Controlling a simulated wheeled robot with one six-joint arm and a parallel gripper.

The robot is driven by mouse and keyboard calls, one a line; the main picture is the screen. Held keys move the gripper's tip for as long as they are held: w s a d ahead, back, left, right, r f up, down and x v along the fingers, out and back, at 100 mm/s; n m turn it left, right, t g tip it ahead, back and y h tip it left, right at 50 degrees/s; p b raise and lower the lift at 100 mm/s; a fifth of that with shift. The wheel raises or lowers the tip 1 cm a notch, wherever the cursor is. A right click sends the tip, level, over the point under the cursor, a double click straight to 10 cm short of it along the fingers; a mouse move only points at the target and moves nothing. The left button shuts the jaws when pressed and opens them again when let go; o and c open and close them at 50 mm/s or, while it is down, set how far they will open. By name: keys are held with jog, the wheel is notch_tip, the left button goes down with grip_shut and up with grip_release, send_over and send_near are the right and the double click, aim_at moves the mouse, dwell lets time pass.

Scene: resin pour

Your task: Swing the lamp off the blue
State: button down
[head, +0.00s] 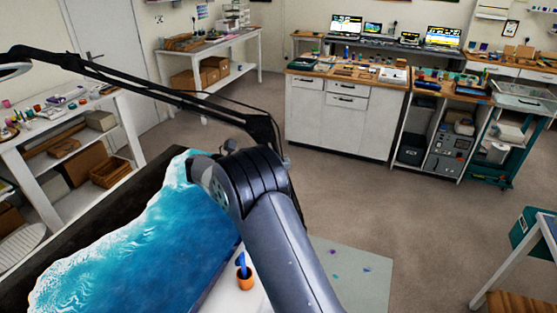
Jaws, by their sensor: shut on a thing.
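The lamp has a thin black jointed arm (150,88) that runs from the upper left down to a joint behind my arm. Its ring-shaped head (14,70) is at the left edge of the head view, partly cut off. The blue resin panel (150,250), with white wave foam along its left edge, lies at the lower left. In the picture the lamp head is up and left of the blue, apart from its outline. My grey arm crosses the panel's right side and covers the lamp's lower part. My gripper cannot be made out; my own arm hides that area.
A small orange pot (244,281) with a blue tool stands on a white surface beside the panel. White shelves (128,130) with boxes stand at the left. A white cabinet (340,115) stands at the back. The floor (420,225) to the right is mostly open.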

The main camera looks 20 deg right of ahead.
jog(key=shift+w+r, duration=0.15)
dwell(0.3)
jog(key=c, duration=1.4)
grip_release()
jog(key=shift+f, duration=0.25)
